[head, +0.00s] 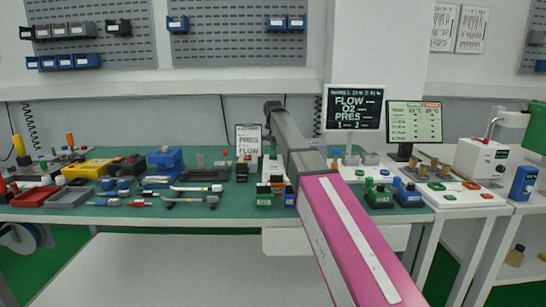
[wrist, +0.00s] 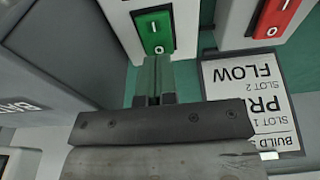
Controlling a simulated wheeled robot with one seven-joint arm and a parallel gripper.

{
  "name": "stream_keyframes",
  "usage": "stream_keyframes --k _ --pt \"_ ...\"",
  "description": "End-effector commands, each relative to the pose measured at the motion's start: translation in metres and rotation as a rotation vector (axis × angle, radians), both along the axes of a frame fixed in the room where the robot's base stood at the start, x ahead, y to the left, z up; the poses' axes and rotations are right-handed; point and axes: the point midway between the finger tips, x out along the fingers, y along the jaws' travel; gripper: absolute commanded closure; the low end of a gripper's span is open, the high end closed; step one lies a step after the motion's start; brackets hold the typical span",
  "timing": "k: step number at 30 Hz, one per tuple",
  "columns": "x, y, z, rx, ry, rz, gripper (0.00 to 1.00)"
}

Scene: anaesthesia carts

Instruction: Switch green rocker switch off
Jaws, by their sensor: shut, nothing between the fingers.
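The green rocker switch (wrist: 154,30) is at the top centre of the wrist view, set in a white housing. Its I mark is at the upper end and its O mark is at the lower end, near my fingertips. My gripper (wrist: 155,62) is shut and empty, with its fingers side by side just below the O end in the picture. I cannot tell whether the fingertips touch the switch or which way the rocker is tilted. In the head view my arm reaches over the bench, and I cannot make out the fingers there.
A red rocker switch (wrist: 277,16) on another white housing is to the right in the wrist view. A printed card (wrist: 247,100) lies below it. A large grey box (wrist: 60,60) is close on the left. In the head view, tools and bins crowd the green bench (head: 225,207).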

Motion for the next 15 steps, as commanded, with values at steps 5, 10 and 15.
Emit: stream_keyframes --k 5,10,15 --pt "0.0 0.0 -0.0024 0.0 0.0 0.0 1.0" --pt "0.0 0.0 -0.0047 0.0 0.0 0.0 1.0" --pt "-0.0001 0.0 -0.007 0.0 0.0 0.0 1.0"
